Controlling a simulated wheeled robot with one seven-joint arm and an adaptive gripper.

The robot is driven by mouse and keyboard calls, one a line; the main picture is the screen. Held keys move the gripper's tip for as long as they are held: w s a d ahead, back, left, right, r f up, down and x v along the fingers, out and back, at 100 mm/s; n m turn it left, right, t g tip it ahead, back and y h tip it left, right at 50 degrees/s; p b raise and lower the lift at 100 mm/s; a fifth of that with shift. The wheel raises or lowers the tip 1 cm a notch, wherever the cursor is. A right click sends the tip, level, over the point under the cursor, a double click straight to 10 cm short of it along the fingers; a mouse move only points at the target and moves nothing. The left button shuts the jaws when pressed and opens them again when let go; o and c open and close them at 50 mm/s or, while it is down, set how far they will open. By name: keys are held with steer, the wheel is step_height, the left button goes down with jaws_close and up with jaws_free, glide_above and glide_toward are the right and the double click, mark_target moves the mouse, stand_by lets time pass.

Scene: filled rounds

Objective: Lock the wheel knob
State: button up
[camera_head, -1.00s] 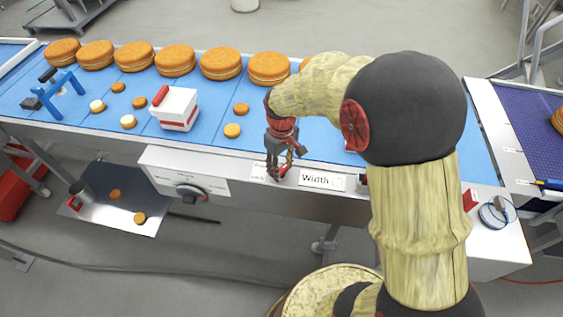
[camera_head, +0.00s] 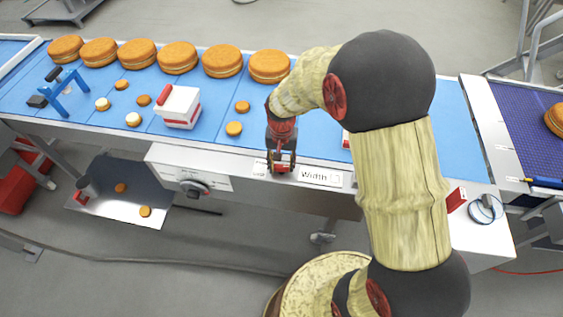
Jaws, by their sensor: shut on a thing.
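My gripper (camera_head: 282,168) points down at the conveyor's front rail, just left of the "Width" label (camera_head: 320,177). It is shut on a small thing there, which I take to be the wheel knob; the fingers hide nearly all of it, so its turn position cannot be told. A small white label (camera_head: 259,168) lies left of the fingers, partly covered. A separate round dial (camera_head: 193,189) sits on the front control panel, apart from my gripper.
The blue conveyor belt (camera_head: 335,112) carries large filled rounds (camera_head: 222,61) along its back and several small ones in front. A white and red box (camera_head: 180,106) and a blue frame (camera_head: 66,92) stand left. A grey tray (camera_head: 105,203) is below.

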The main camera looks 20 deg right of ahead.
mark_target(281, 166)
steer(key=shift+m, duration=0.6)
steer(key=o, duration=1.2)
step_height(281, 166, up, 12)
stand_by(0.6)
